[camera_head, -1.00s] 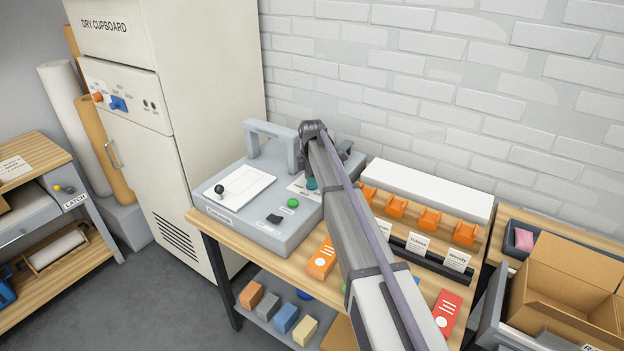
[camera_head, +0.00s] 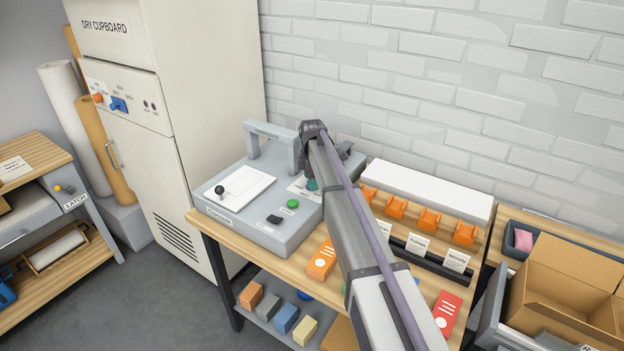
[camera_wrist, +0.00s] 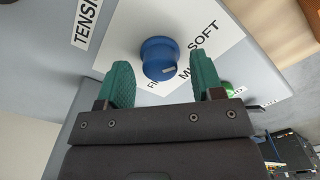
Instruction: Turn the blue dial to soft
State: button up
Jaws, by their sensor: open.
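The blue dial (camera_wrist: 160,58) is a round knob on a white label plate (camera_wrist: 195,28), seen in the wrist view. The word SOFT shows on the plate to the dial's right; two other words below are partly covered. A TENSION label lies at the upper left. My gripper (camera_wrist: 162,72) is open, with one green finger on each side of the dial and a visible gap to each. In the head view my arm hides the dial, and only a bit of my gripper's green finger (camera_head: 312,184) shows over the grey machine (camera_head: 285,238).
The grey machine also carries a green button (camera_head: 292,203), a black switch (camera_head: 274,219) and a grey arch (camera_head: 272,140). Orange holders (camera_head: 429,219) stand to the right of my arm. The dry cupboard (camera_head: 215,90) stands to the left, with its own blue knob (camera_head: 118,104).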

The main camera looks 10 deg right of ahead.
notch_tip(320, 180, up, 10)
jog(key=p, duration=0.9)
jog(key=shift+r+p, duration=0.2)
jog(key=shift+p, duration=0.15)
jog(key=s+m, duration=1.8)
jog(key=s, duration=2)
jog(key=shift+s, duration=0.15)
jog(key=shift+d, duration=0.1)
